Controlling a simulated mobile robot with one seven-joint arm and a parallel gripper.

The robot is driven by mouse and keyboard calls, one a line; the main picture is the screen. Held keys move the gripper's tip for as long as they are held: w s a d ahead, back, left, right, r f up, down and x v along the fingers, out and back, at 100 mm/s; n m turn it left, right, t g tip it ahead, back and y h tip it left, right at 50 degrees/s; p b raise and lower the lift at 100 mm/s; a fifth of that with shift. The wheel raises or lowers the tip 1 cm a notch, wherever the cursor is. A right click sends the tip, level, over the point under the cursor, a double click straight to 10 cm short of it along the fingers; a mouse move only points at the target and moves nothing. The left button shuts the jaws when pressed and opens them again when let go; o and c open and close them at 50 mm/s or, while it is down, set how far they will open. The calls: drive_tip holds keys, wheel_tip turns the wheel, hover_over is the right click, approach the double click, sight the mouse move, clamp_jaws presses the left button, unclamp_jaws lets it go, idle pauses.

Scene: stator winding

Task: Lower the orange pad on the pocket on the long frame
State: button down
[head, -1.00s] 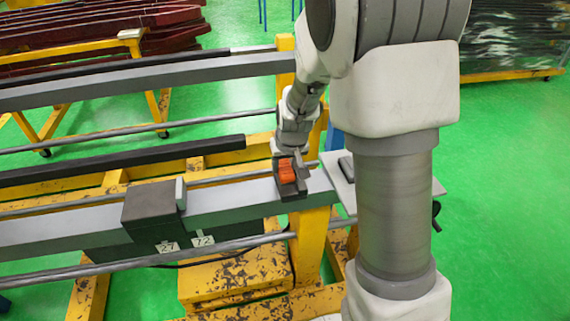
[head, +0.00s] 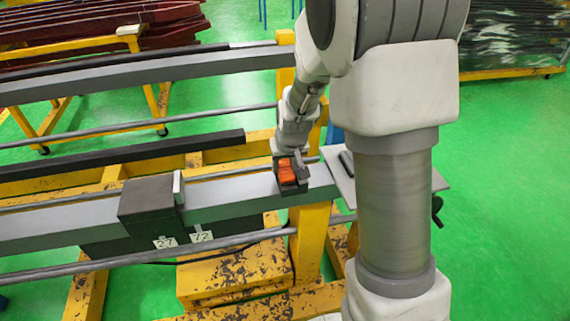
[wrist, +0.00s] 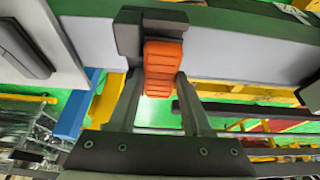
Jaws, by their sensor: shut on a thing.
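The orange pad (head: 287,171) is at my gripper (head: 286,158), near the right end of the long grey frame (head: 235,203). The dark pocket (head: 293,189) sits on the frame right around or beneath the pad. In the wrist view, the ribbed orange pad (wrist: 163,58) is between the two fingers of my gripper (wrist: 160,78), which is shut on it. The far end of the pad overlaps the dark pocket block (wrist: 130,35). I cannot tell whether the pad touches the pocket floor.
A larger dark block (head: 146,205) with a thin upright plate sits on the frame to the left. A grey side plate (head: 338,172) with a dark item lies to the right of the pocket. A long round bar (head: 170,253) runs in front of the frame.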

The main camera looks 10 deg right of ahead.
sight(285, 167)
drive_tip(key=shift+f+b, duration=0.35)
drive_tip(key=shift+f, duration=0.15)
unclamp_jaws()
idle(0.6)
drive_tip(key=shift+r, duration=0.1)
drive_tip(key=shift+r+p, duration=3.25)
drive_tip(key=shift+r, duration=1.2)
